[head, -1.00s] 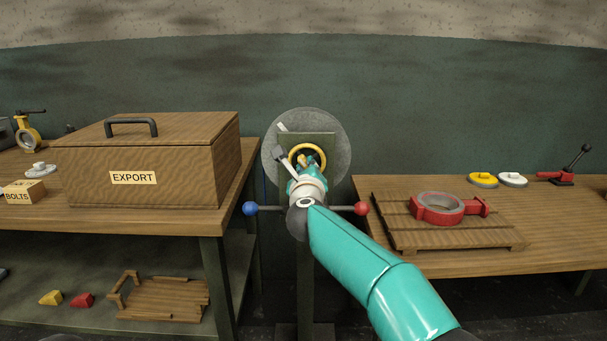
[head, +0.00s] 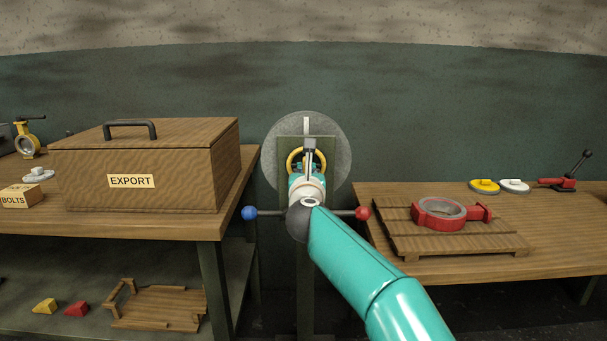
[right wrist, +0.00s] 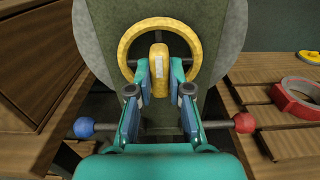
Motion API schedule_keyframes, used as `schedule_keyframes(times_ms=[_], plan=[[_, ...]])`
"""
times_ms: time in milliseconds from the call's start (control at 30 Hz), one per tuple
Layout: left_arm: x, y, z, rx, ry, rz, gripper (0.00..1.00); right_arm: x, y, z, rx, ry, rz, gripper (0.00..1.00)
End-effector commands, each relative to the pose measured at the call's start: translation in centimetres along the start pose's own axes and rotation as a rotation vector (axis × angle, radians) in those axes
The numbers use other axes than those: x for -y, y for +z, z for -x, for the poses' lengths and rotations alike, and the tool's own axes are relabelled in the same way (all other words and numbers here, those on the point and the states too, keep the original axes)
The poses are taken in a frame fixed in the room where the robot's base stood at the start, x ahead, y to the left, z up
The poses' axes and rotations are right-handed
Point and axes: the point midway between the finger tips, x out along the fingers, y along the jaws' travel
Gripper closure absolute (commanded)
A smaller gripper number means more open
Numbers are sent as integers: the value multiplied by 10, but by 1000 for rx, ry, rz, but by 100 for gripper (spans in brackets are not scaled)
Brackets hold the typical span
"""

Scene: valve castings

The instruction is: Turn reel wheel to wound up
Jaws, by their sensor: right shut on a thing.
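The reel wheel is a yellow ring (head: 291,160) in front of a round grey disc (head: 338,143) on a dark stand between two tables. It also shows in the right wrist view (right wrist: 127,48), with a yellow middle piece (right wrist: 158,55). My right gripper (right wrist: 160,86) is shut on this middle piece, one finger on each side. In the head view my right gripper (head: 307,168) and forearm cover the lower part of the wheel. A pale strip (head: 306,126) stands upright at the top of the disc. My left gripper is out of view.
A bar below the wheel ends in a blue ball (head: 249,213) and a red ball (head: 362,213). A wooden EXPORT box (head: 130,197) stands on the left table. A red clamp-like casting (head: 422,219) lies on a wooden pallet (head: 455,245) at right.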

Motion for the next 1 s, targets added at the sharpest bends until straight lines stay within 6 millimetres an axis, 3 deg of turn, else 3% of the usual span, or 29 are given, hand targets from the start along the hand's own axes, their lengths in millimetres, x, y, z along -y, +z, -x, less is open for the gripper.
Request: schedule_keyframes(times_ms=[33,433,467,600,1000], plan=[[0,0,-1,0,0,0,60,-3,-9,-1,-14,2,-6,100],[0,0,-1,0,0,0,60,-2,-8,-1,-14,2,-13,100],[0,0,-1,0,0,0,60,-2,-8,-1,-14,2,-12,76],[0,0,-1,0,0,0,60,-2,-6,-1,-10,1,-11,56],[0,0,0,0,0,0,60,0,-2,2,-5,0,-10,56]])
